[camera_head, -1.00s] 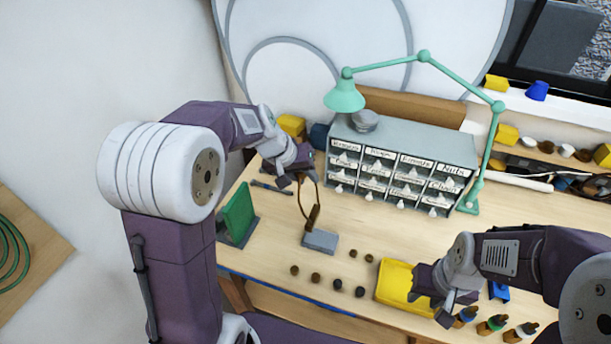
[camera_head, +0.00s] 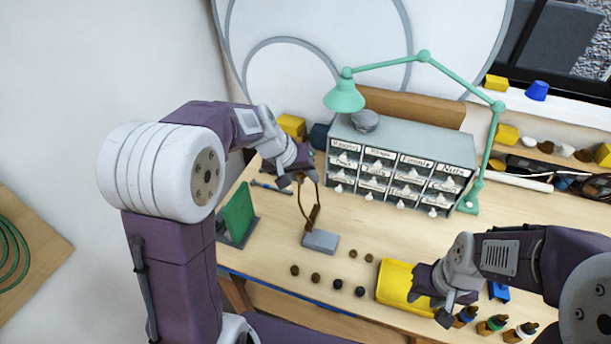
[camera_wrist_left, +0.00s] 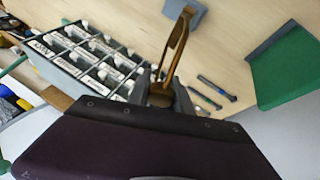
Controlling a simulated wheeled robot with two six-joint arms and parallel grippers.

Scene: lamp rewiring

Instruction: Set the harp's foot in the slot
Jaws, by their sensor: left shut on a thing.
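The harp (camera_head: 312,208) is a thin brass-brown loop. In the head view its lower end is at the grey block (camera_head: 320,241) on the bench; whether it sits in the slot or just above it I cannot tell. My left gripper (camera_head: 303,178) is shut on the harp's upper part. In the left wrist view the harp (camera_wrist_left: 177,48) rises from between the fingers toward the grey block (camera_wrist_left: 186,10) at the top edge. The slot itself is not visible. My right gripper (camera_head: 447,307) is at the right front, over the yellow bin's edge; its jaws are unclear.
A grey drawer cabinet (camera_head: 400,165) stands behind, with a green lamp (camera_head: 344,96) over it. A green board (camera_head: 238,213) stands left of the block. Several small knobs (camera_head: 315,277) lie in front. A yellow bin (camera_head: 394,283) and several bottles (camera_head: 490,325) are at right.

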